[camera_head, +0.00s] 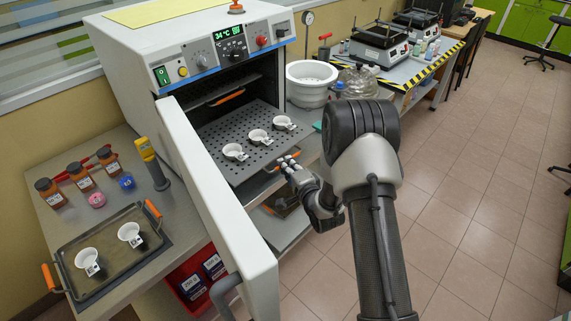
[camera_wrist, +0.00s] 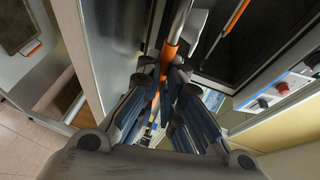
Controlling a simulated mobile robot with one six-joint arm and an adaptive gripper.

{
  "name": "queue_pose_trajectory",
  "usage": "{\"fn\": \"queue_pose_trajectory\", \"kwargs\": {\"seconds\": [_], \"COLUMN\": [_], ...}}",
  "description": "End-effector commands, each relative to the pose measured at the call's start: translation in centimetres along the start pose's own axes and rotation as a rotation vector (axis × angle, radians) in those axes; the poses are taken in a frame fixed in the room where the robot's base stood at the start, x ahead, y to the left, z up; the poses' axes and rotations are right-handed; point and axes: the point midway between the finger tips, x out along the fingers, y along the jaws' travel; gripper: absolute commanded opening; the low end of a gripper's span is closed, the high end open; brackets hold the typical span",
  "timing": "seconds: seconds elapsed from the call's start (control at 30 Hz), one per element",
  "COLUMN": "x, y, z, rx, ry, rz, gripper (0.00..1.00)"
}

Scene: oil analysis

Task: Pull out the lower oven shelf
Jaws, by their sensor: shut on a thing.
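The white oven (camera_head: 215,35) stands with its door (camera_head: 222,205) open toward the front. The lower shelf (camera_head: 214,139) is a dark perforated plate that sticks out of the oven opening. Three white labelled cups stand upright on it, the middle one (camera_head: 258,137) among them. My gripper (camera_head: 291,162) is at the shelf's front edge, shut on its orange handle (camera_head: 283,161). In the wrist view the orange handle (camera_wrist: 171,56) runs between the fingers of my gripper (camera_wrist: 168,82). The fingers hide part of it.
An upper shelf with an orange handle (camera_head: 228,97) sits inside the oven. The left bench holds a tray (camera_head: 108,284) with two cups, brown bottles (camera_head: 80,177) and a yellow-grey handheld device (camera_head: 152,163). A white bowl (camera_head: 311,88) stands right of the oven. Floor at right is clear.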

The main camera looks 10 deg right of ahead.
Motion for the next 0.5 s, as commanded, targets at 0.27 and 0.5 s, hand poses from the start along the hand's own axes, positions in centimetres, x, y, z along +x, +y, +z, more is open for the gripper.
{"fn": "queue_pose_trajectory", "kwargs": {"seconds": [0.27, 0.5], "x": [0.01, 0.03], "y": [0.03, 0.01], "z": [-0.02, -0.03], "rx": [0.000, 0.000], "ry": [0.001, 0.001], "rz": [0.001, 0.000], "gripper": [0.16, 0.27]}}
